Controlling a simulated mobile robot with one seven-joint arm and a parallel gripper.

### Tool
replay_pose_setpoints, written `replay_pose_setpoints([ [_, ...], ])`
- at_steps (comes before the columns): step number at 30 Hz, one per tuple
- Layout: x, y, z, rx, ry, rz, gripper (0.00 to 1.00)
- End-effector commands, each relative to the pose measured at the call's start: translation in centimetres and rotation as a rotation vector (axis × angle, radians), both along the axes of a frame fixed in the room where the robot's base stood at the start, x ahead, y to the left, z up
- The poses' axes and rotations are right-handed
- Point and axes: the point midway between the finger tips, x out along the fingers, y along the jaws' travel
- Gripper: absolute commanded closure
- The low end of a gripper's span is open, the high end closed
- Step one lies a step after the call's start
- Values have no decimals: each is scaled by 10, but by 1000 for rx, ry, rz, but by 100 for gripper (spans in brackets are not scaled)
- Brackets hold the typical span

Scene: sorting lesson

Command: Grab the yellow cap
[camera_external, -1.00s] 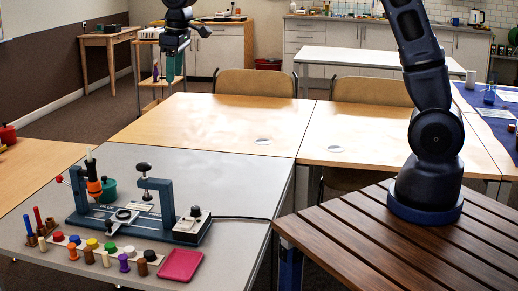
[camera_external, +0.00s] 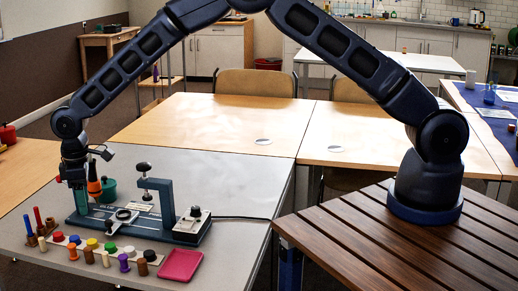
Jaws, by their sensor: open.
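The yellow cap (camera_external: 92,243) is small and round. It sits in a row of coloured caps on a pale strip near the front of the grey table. My gripper (camera_external: 80,208) points down above the left end of the blue fixture, behind the row and a little left of the yellow cap. It is open, its greenish fingers apart from the cap. The gap between the fingers is too small to make out, and I see nothing held in it.
Beside the yellow cap are a blue cap (camera_external: 74,239) and a green cap (camera_external: 110,246). Several small pegs stand in front. A pink tray (camera_external: 180,265) lies at right.

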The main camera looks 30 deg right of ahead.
Motion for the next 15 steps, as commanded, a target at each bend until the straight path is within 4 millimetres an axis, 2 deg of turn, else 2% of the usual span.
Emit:
replay_pose_setpoints([
  [8,-5,5,-22,-3,3,9,48],
  [15,-4,5,-56,-3,3,8,48],
])
